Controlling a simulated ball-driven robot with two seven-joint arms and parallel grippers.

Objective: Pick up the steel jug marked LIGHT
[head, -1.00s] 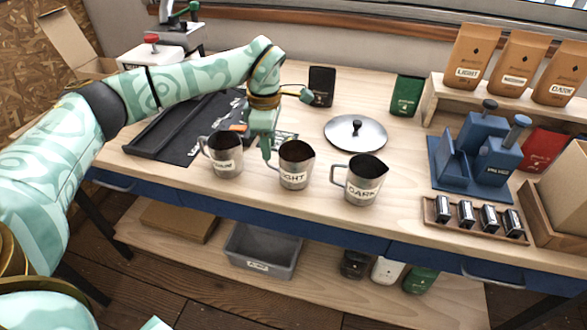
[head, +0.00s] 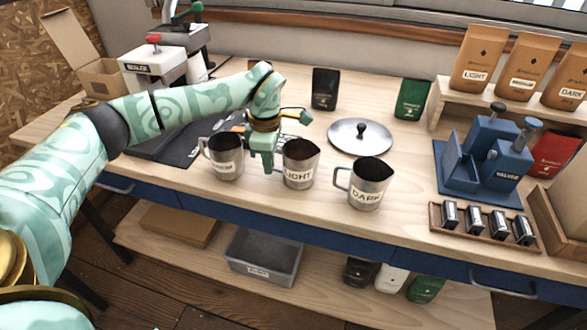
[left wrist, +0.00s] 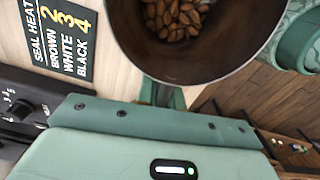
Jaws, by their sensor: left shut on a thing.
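The steel jug marked LIGHT (head: 299,164) is upright between two similar jugs in the head view. Its base seems just clear of the table, though the gap is hard to judge. My left gripper (head: 266,164) is at its left side, shut on its handle, which the fingers mostly hide. In the left wrist view I look into the jug (left wrist: 190,62), which holds brown beans (left wrist: 175,18). The left gripper (left wrist: 163,95) is at its near side. My right gripper is not in view.
A jug (head: 226,158) stands close on the left, and the DARK jug (head: 368,184) on the right. A round steel lid (head: 345,142) lies behind. A blue tool (head: 495,150) and a rack of small tins (head: 470,226) stand right.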

